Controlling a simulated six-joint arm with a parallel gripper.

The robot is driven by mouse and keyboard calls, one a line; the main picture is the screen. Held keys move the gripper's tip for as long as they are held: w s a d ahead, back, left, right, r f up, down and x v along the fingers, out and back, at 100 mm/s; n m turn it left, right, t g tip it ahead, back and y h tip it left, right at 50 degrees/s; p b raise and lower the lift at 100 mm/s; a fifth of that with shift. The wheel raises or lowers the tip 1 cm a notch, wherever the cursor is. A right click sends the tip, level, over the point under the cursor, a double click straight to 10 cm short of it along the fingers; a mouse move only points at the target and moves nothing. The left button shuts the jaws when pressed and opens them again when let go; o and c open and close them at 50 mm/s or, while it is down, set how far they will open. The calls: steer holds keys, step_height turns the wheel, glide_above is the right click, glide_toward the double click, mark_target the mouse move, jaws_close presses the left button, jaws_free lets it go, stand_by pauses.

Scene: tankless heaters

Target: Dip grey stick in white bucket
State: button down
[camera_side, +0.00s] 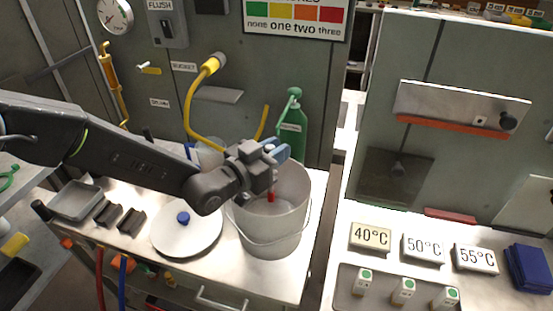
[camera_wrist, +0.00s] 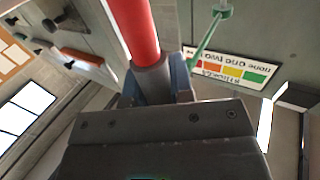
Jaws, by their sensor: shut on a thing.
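My gripper (camera_side: 272,158) is over the white bucket (camera_side: 268,228), which stands on the bench with a wire handle hanging at its front. In the wrist view my gripper (camera_wrist: 155,82) has its blue fingers shut on the stick. The stick is grey (camera_wrist: 151,75) where it is held and red (camera_wrist: 140,28) beyond that. In the side view the stick's red part (camera_side: 270,196) points down within the bucket's mouth. The arm hides the stick's upper part there. I cannot tell whether the tip touches anything in the bucket.
A round white lid with a blue knob (camera_side: 183,217) lies left of the bucket. A green bottle (camera_side: 291,130) and a yellow hose (camera_side: 192,105) are close behind. Temperature tiles (camera_side: 423,248) are on the right bench.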

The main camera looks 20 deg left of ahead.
step_height(320, 180, up, 11)
steer(key=shift+r, duration=0.15)
stand_by(0.8)
steer(key=shift+s, duration=0.1)
steer(key=a+f+n+t+y, duration=0.15)
steer(key=a+f, duration=0.25)
steer(key=a, duration=0.9)
steer(key=a+f+n+y, duration=0.15)
steer(key=a+f, duration=0.25)
steer(key=a, duration=1)
steer(key=s+a+f, duration=0.3)
steer(key=s+a, duration=0.5)
steer(key=shift+a+y, duration=0.2)
steer(key=shift+y, duration=0.2)
